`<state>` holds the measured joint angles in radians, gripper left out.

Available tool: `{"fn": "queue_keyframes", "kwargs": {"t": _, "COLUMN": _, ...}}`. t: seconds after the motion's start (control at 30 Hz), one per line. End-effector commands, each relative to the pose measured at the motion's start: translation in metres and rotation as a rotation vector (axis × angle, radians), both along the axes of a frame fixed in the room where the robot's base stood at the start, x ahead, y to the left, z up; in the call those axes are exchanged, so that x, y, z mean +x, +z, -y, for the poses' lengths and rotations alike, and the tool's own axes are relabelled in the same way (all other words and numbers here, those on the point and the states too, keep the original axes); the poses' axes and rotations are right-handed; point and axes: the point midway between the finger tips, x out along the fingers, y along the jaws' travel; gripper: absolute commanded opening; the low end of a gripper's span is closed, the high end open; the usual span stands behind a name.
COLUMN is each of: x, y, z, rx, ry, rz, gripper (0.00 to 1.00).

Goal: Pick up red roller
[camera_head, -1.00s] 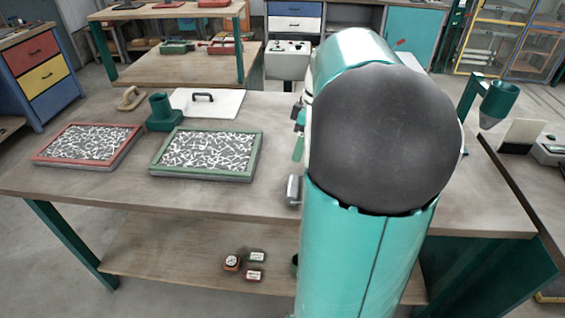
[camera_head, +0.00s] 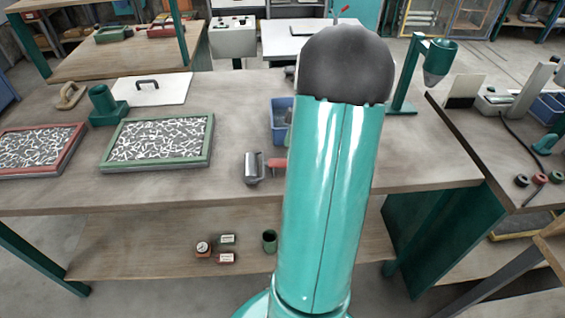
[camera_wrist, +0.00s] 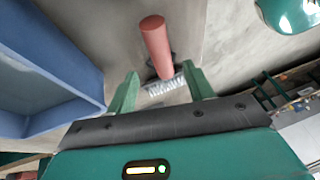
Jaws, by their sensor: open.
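The red roller lies on the wooden workbench (camera_head: 225,120) near its front edge. In the head view its grey metal drum (camera_head: 254,168) and part of its red handle (camera_head: 276,164) show just left of my arm. In the wrist view the red handle (camera_wrist: 157,45) points up the picture, and the ribbed metal part (camera_wrist: 164,86) shows between the green fingers. My gripper (camera_wrist: 160,76) is open, with one finger on each side of the roller's line. I cannot tell how far the fingers are above it. My gripper is hidden behind my arm in the head view.
A blue bin (camera_head: 279,122) stands behind the roller; a blue wall (camera_wrist: 45,70) fills the wrist view's left. A green-framed tray (camera_head: 160,142) and red-framed tray (camera_head: 40,150) lie left. A green funnel stand (camera_head: 402,85) is right. Bench between green tray and roller is clear.

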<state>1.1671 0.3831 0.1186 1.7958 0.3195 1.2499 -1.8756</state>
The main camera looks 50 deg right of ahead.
Motion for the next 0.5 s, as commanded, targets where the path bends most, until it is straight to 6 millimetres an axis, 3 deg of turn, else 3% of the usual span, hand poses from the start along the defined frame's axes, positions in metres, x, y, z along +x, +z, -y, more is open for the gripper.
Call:
{"fn": "queue_keyframes", "kwargs": {"t": 0.3, "x": 0.005, "y": -0.038, "z": -0.017, "rx": 0.003, "ry": 0.000, "rz": -0.001, "gripper": 0.52}}
{"fn": "queue_keyframes", "kwargs": {"t": 0.5, "x": 0.007, "y": -0.047, "z": -0.021, "rx": 0.000, "ry": -0.001, "rz": 0.000, "gripper": 0.52}}
